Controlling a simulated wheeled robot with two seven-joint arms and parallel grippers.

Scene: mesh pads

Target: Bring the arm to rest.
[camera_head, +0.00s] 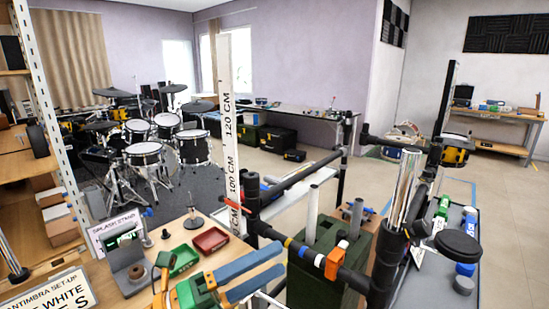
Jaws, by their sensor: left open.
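My left gripper (281,257) shows at the bottom centre, with two long blue fingers reaching to the right from a green and yellow body. The fingers are apart and I see nothing between them. It is over the right part of the wooden bench (140,290), beside the black pipe frame (300,255). Whether the fingers touch the frame I cannot tell. My right gripper is not in view.
A green tray (184,260) and a red tray (210,240) lie on the bench near the gripper. A white measuring post (227,120) stands behind. A dark green box (325,275) is within the pipe frame. Drums (145,154) stand farther back.

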